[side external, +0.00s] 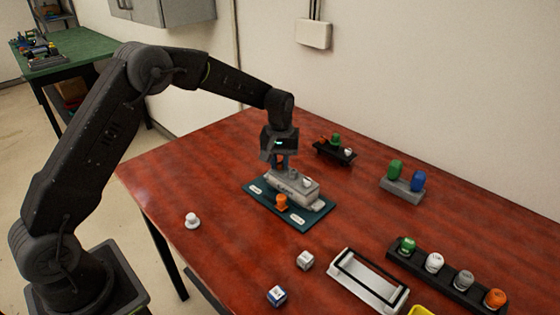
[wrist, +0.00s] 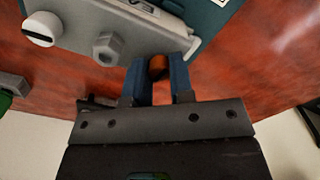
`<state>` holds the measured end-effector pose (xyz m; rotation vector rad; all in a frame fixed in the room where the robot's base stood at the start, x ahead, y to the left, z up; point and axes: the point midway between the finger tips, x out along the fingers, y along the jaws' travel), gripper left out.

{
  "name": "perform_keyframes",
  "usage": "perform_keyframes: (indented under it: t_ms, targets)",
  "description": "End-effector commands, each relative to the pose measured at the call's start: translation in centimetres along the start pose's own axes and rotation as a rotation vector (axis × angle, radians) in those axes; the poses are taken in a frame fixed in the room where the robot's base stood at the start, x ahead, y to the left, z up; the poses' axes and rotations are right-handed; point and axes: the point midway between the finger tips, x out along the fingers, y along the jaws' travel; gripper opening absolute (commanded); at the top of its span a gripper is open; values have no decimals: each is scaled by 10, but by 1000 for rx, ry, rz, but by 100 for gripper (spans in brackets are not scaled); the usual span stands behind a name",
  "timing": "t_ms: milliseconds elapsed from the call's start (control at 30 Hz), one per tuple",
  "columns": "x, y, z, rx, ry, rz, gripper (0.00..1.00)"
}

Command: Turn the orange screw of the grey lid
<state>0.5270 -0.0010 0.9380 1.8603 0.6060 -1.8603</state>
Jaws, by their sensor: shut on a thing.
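The grey lid (side external: 292,189) lies on a teal base plate (side external: 310,223) on the red table. In the wrist view the lid (wrist: 150,30) crosses the top, with a grey hex-headed part (wrist: 108,47) and a white slotted knob (wrist: 40,28) on it. My gripper (side external: 281,164) is pointed down at the lid's far left end. In the wrist view my gripper (wrist: 157,75) has its blue fingers on either side of the orange screw (wrist: 157,66), shut on it. The fingers hide part of the screw. Another orange knob (side external: 282,203) stands at the plate's front side.
A black rack (side external: 460,279) with several coloured knobs and a white tray (side external: 370,283) are at the right. A grey block (side external: 403,189) holds green and blue knobs. A white knob (side external: 192,220) and two cubes lie in front; open table lies between.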

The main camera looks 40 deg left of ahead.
Motion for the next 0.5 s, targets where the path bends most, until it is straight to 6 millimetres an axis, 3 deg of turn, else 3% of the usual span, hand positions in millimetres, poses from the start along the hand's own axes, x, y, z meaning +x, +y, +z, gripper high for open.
perform_keyframes:
  t_ms: [500]
  targets:
    - [0, 0, 0, -169, 0, 0, 0]
